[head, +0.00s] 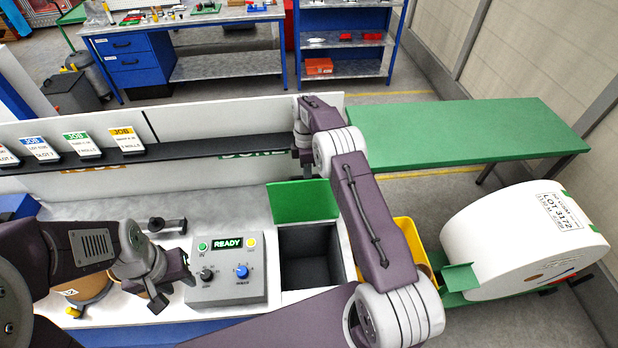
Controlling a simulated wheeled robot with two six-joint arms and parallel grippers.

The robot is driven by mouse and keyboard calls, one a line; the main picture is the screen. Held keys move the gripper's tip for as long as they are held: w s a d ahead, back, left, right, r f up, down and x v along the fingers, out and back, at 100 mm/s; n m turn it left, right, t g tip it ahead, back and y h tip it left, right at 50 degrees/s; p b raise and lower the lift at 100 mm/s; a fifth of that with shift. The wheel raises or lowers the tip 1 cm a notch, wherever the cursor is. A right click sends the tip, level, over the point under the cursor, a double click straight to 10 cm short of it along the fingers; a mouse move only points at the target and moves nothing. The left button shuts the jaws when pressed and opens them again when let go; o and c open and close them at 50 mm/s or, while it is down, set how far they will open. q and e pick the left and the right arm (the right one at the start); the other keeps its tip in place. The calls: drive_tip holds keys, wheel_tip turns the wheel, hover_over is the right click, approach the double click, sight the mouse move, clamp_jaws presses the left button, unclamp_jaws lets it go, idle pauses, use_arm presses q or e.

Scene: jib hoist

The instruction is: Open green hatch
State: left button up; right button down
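The green hatch (302,200) stands raised as an upright green panel at the back edge of a dark, square bin opening (308,258) in the bench top. The opening looks uncovered and empty. My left gripper (173,286) is left of the control box, its fingers apart with nothing seen between them. My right arm reaches up across the picture, passing right of the hatch. Its gripper (306,160) points down behind the hatch, near the back panel, apart from the hatch in the picture; its fingers are too unclear to judge.
A grey control box (228,270) with a lit READY display and knobs stands left of the opening. A yellow bin (408,240) is partly hidden behind my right arm. A large white roll (520,240) rests on a green cradle at right. A green table (460,132) stands behind.

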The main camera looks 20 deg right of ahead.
drive_tip(key=shift+s+d+f, duration=0.1)
drive_tip(key=shift+f, duration=0.1)
drive_tip(key=c, duration=1.5)
unclamp_jaws()
use_arm(q)
drive_tip(key=shift+w+d, duration=0.2)
drive_tip(key=shift+d, duration=0.1)
use_arm(e)
drive_tip(key=shift+o, duration=0.2)
drive_tip(key=shift+w+d, duration=0.2)
